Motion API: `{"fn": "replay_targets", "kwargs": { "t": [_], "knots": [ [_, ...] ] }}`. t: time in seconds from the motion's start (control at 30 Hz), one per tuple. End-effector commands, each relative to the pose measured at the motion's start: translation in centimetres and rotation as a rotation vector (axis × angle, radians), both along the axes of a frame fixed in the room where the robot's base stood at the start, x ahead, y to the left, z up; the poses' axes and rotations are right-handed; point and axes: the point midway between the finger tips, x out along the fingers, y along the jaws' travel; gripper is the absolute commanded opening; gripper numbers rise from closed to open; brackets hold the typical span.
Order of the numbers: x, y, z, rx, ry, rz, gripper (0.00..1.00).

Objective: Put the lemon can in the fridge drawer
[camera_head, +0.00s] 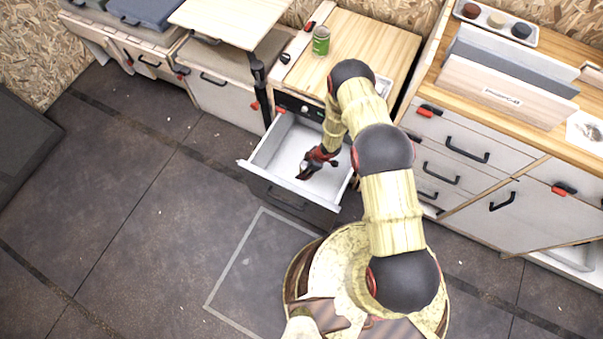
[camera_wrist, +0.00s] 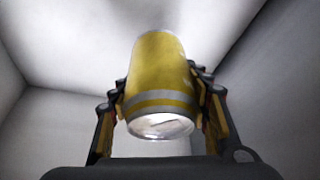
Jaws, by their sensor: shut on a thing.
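The open fridge drawer (camera_head: 262,155) is a white bin pulled out from under the wooden counter. My gripper (camera_head: 303,174) reaches down inside it. In the wrist view my gripper (camera_wrist: 160,112) has its two fingers closed on the sides of the lemon can (camera_wrist: 160,75), which is yellow with a silver band and a silver end facing the camera. The white drawer walls (camera_wrist: 50,110) surround the can in that view. In the head view the can is hard to make out at the gripper. Whether the can touches the drawer floor cannot be told.
A green can (camera_head: 321,41) stands on the wooden counter (camera_head: 370,45) above the drawer. A raised tabletop (camera_head: 232,20) is to the left. Cabinets with black handles (camera_head: 455,150) are to the right. The floor (camera_head: 130,200) in front is clear on the left.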

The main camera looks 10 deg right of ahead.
Motion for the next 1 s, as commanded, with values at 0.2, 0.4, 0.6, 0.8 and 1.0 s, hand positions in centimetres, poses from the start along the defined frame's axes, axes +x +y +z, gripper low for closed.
{"fn": "replay_targets", "kwargs": {
  "t": [0.2,0.4,0.6,0.8,1.0],
  "knots": [
    [0.8,0.5,-1.1,0.001,-0.002,0.001,0.09],
    [0.8,0.6,-4.1,0.0,0.001,-0.002,0.09],
    [0.9,0.6,-4.3,0.0,-0.001,-0.001,0.09],
    [0.9,0.6,-4.5,0.0,-0.001,-0.001,0.09],
    [0.8,0.6,-4.5,0.0,0.0,-0.001,0.56]
  ]
}}
